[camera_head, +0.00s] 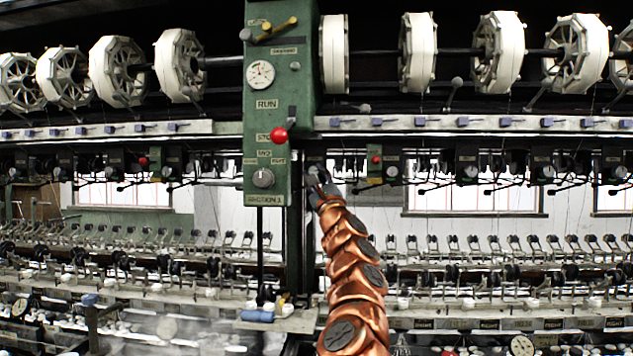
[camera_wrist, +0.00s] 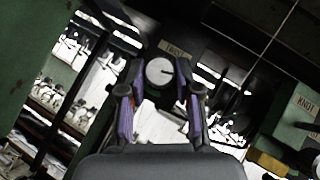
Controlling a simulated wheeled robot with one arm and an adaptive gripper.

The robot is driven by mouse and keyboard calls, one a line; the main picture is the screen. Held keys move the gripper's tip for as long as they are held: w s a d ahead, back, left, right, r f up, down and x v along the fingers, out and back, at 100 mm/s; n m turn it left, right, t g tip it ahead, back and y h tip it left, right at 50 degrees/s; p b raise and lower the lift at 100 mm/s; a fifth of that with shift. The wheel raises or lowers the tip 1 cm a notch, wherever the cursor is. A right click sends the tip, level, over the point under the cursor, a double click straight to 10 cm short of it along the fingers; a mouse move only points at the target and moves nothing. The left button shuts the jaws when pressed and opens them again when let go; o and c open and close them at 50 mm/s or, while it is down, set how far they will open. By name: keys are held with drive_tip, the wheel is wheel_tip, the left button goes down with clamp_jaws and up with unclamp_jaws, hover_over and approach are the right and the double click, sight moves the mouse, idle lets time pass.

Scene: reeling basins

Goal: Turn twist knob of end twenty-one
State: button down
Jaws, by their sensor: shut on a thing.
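The twist knob (camera_wrist: 159,71) is a round pale dial with a dark mark, under a label that reads TWIST (camera_wrist: 172,48) in the wrist view. My gripper (camera_wrist: 160,82) has its two purple-padded fingers on either side of the knob, shut on it. In the head view my gripper (camera_head: 318,180) is at the row of small dark units just right of the green control column. The knob is hidden there behind my gripper. I cannot read an end number at this unit.
The green control column (camera_head: 281,110), with a red ball (camera_head: 279,135) and a dial knob, stands close on the left. Similar dark units run along the row on both sides. White reels (camera_head: 418,52) hang above. A KNOT label (camera_wrist: 304,103) is at the right in the wrist view.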

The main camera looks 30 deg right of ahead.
drive_tip(key=shift+w+a+f+m+g+h+b, duration=0.15)
drive_tip(key=shift+m+h+b, duration=0.5)
drive_tip(key=shift+m+h, duration=0.95)
drive_tip(key=shift+d+f+m+g+h+b, duration=0.1)
drive_tip(key=shift+m+g+h+b, duration=0.15)
drive_tip(key=shift+m+h+b, duration=0.85)
drive_tip(key=shift+w+a+f+m+g+h+b, duration=0.1)
drive_tip(key=shift+m+g+h+b, duration=0.1)
drive_tip(key=shift+m+h, duration=1.85)
drive_tip(key=shift+s+r+m+h, duration=0.15)
drive_tip(key=shift+m+h, duration=0.1)
drive_tip(key=shift+m, duration=0.5)
drive_tip(key=shift+a+r+m+g+h+b, duration=0.15)
drive_tip(key=shift+m+g+h+b, duration=0.4)
drive_tip(key=shift+m+h, duration=0.35)
drive_tip(key=c, duration=0.8)
unclamp_jaws()
drive_tip(key=shift+r+n+t+y+p, duration=0.1)
drive_tip(key=shift+n+t+y+p, duration=0.5)
drive_tip(key=shift+n+y, duration=0.5)
